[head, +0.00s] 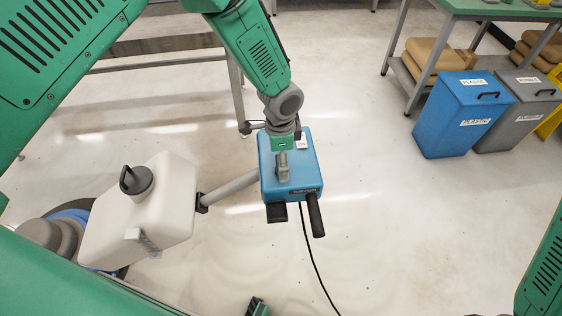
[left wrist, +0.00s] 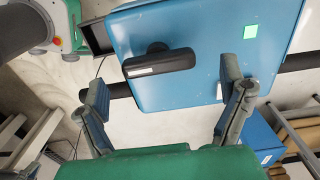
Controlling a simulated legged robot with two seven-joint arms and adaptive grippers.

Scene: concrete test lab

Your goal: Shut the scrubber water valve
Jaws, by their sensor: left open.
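The scrubber's blue head box (head: 305,160) stands on a grey pole beside its white tank (head: 180,205). My left gripper (head: 284,165) is over the top of this box. In the left wrist view the blue box (left wrist: 210,30) carries a black lever (left wrist: 160,63) with a white label, on a round pivot. I take this lever to be the water valve. The open left fingers (left wrist: 163,85) stand apart on either side of the lever, with nothing seen gripped. The gripper hides the lever in the head view.
A black handle (head: 315,215) sticks out from the box's front, and a black cable (head: 318,265) trails over the floor. Blue (head: 455,115) and grey (head: 515,110) bins stand at the upper right by a green-topped table (head: 490,8). The floor between is clear.

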